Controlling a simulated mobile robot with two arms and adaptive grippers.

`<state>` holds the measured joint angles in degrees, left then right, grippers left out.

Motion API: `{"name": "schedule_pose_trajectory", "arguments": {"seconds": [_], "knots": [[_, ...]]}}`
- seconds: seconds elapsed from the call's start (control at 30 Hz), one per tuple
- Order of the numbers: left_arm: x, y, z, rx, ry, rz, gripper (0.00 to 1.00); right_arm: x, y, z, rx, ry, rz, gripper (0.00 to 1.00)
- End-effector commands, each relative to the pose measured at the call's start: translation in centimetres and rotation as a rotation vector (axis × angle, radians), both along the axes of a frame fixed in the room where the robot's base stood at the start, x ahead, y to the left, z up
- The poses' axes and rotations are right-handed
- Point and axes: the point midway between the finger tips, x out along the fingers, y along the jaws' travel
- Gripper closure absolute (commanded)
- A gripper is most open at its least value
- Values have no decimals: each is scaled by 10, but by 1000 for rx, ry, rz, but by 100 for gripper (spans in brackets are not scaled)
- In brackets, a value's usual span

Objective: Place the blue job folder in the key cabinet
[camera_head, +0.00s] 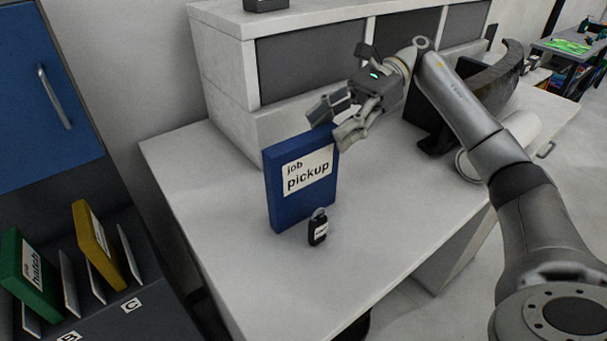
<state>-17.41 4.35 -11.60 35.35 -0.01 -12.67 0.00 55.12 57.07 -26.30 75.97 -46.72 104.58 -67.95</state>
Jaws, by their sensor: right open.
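The blue job folder (288,205), labelled "job pickup", stands upright on the white counter. My right gripper (335,125) is open at the folder's upper right corner, with its fingers on either side of the top edge. I cannot tell whether they touch it. The cabinet at the left, which looks like the key cabinet, has a blue door (40,110) with a metal handle and a dark lower shelf (130,325) with upright dividers and slots marked B and C. A green folder (30,268) and a yellow folder (95,240) stand there. My left gripper is out of view.
A small black key fob (318,230) stands on the white counter (375,225) just in front of the blue folder. A raised white unit with grey panels (310,65) stands behind.

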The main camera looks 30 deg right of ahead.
Motion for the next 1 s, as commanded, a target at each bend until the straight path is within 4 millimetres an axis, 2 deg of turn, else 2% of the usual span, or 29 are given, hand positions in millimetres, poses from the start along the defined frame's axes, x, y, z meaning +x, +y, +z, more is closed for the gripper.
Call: {"name": "schedule_pose_trajectory", "arguments": {"seconds": [0.17,0.4,0.53,0.83,1.0], "knots": [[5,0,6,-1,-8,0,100,-1,9,-2,1,1,1,48],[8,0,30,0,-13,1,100,0,35,-11,2,3,2,48],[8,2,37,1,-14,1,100,-1,49,-20,1,2,1,48],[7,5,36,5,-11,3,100,-2,54,-24,1,0,-1,48],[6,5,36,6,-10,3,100,-2,54,-24,1,-1,-1,69]]}}
